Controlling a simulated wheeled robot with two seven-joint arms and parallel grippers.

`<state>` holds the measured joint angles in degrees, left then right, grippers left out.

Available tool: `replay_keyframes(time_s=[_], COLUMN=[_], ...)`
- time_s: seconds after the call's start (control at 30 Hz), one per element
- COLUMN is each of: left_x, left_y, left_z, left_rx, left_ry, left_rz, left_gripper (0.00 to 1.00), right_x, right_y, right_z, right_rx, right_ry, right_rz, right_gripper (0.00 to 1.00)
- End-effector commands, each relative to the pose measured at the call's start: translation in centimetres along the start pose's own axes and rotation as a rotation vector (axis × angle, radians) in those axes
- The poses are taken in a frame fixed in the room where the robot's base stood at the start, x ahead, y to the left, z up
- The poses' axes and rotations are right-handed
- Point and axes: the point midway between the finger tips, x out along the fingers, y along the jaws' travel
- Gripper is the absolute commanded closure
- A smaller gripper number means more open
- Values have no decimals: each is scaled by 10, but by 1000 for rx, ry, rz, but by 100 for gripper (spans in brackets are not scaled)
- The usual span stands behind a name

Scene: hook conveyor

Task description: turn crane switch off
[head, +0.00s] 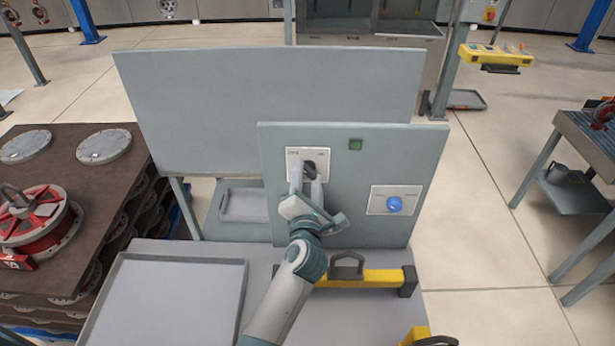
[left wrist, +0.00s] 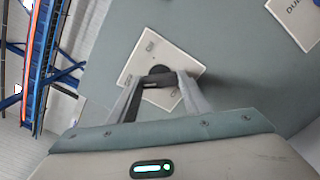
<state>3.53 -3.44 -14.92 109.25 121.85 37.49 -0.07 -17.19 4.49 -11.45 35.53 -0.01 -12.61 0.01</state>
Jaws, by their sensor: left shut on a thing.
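The crane switch is a dark rotary knob (head: 309,166) on a white plate (head: 293,153) at the upper left of the grey upright panel (head: 270,220). My left gripper (head: 308,178) reaches up to the panel and its fingers are shut on the knob. In the left wrist view the two fingers (left wrist: 160,82) close on either side of the black knob (left wrist: 161,70), in front of the white plate (left wrist: 134,62). The fingers hide part of the knob and of the lettering. My right gripper is in neither view.
A small green indicator (head: 355,144) and a blue knob (head: 394,204) on a white plate are on the same panel. Below are a yellow bar (head: 360,278) with a dark handle and a grey tray (head: 165,305). A larger grey board (head: 270,90) stands behind.

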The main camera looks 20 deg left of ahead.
Motion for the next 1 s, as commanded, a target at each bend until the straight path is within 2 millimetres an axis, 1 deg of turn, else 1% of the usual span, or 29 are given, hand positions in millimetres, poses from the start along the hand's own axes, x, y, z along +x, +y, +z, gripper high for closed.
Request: replay_keyframes(time_s=[0.1, 0.13, 0.2, 0.5, 0.67, 0.77, 0.87, 1.0], left_x=[0, 0, 0, 0, -6, -14, -26, -50], left_y=[-2, -2, -2, -1, -2, -2, -3, -4], left_z=[-1, -1, -1, 0, -1, -1, -2, -3], left_rx=[-4, -4, -3, -1, -1, -1, -2, -2], left_ry=[2, 2, 2, 1, 0, 0, 0, 0], left_rz=[-4, -4, -3, -1, -2, -1, -2, -2], left_gripper=[79, 52, 38, 38, 38, 38, 38, 38], right_x=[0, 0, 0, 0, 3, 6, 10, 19], right_y=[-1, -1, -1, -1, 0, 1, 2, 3], right_z=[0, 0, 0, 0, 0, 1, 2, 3], right_rx=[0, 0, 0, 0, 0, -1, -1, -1], right_ry=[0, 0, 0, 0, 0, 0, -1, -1], right_rz=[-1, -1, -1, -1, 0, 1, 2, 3], right_gripper=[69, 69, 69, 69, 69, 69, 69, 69])
